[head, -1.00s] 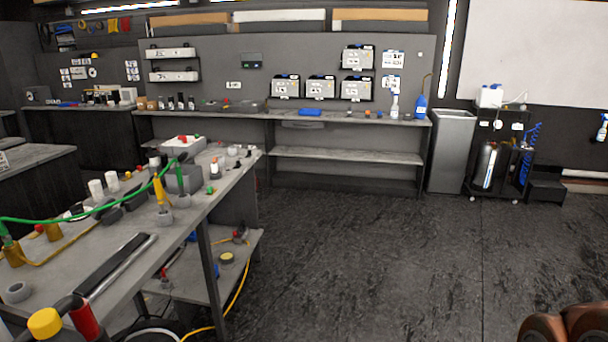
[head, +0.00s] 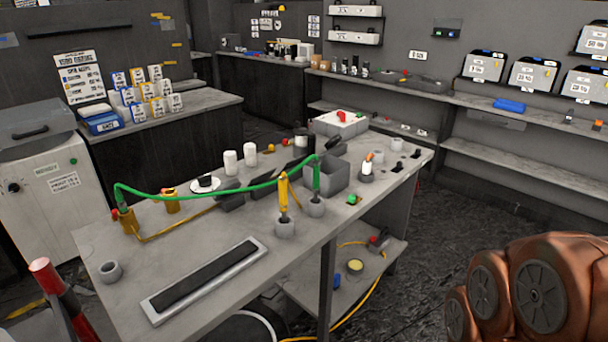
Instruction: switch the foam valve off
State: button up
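I cannot tell for sure which fitting is the foam valve. A white box with a red handle on top (head: 341,117) stands at the back of the grey workbench (head: 235,222). A gold bottle with a red part (head: 126,220) stands at the bench's left end, with a green hose (head: 215,191) rising from it. A second gold bottle with a red top (head: 172,201) stands nearby. A small fitting with a red knob (head: 378,241) is on the bench's lower shelf. Copper-coloured arm links of mine show at the lower right; my gripper is out of view.
Yellow (head: 284,195) and green (head: 316,179) sprayers stand in grey holders. A dark long tray (head: 205,279) lies at the bench front. A red-topped post (head: 50,277) is at lower left. A yellow hose (head: 365,296) hangs below. Dark floor (head: 465,205) is clear right of the bench.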

aim_at(352, 198)
jog(key=u, duration=0.1)
jog(key=i, duration=0.35)
jog(key=u, duration=0.05)
jog(key=k, duration=0.65)
jog(key=u, duration=0.6)
jog(key=i, duration=1.25)
jog(key=z, duration=0.15)
